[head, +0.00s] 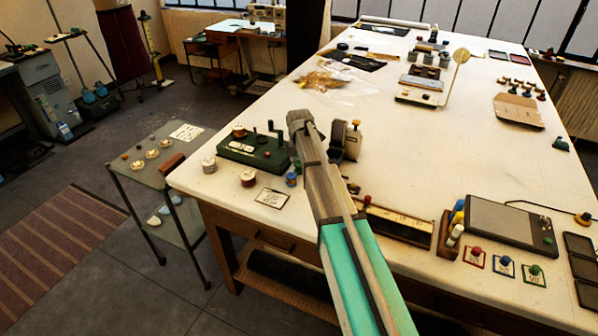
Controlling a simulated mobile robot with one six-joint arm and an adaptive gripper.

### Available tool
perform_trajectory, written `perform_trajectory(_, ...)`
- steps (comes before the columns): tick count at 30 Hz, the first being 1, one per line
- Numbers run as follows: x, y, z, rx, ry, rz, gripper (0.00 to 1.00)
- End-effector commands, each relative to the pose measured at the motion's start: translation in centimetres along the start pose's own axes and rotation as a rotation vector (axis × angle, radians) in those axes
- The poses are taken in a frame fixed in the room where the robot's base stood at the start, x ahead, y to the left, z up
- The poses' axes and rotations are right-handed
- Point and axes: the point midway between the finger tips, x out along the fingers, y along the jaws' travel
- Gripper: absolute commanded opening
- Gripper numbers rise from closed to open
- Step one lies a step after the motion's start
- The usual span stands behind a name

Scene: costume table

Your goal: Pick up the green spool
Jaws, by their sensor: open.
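A small green spool (535,270) stands on a green-bordered card (533,278) near the front right of the big table (430,170). A blue spool (505,261) and a red spool (477,252) stand to its left, each on a card with a border of its own colour. My arm reaches up from the bottom edge over the table's front left part, well to the left of the green spool. I cannot make out my gripper's fingers; my arm appears to hide them.
A dark tray (580,257) lies right of the green spool. A green board (252,150) and reels lie left of my arm.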

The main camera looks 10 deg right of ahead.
Motion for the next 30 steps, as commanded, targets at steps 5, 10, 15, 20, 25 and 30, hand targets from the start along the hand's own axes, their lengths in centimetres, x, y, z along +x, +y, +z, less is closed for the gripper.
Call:
perform_trajectory(5, 0.02, 0.01, -0.01, 0.0, 0.0, 0.0, 0.94)
perform_trajectory(10, 0.02, 0.0, -0.02, 0.0, 0.0, 0.0, 0.94)
perform_trajectory(15, 0.02, 0.0, -0.02, 0.0, 0.0, 0.0, 0.94)
perform_trajectory(20, 0.02, 0.0, -0.01, 0.0, 0.0, 0.0, 0.77)
perform_trajectory(25, 0.02, 0.0, -0.01, 0.0, 0.0, 0.0, 0.45)
perform_trajectory(30, 0.02, 0.01, -0.01, 0.0, 0.0, 0.0, 0.26)
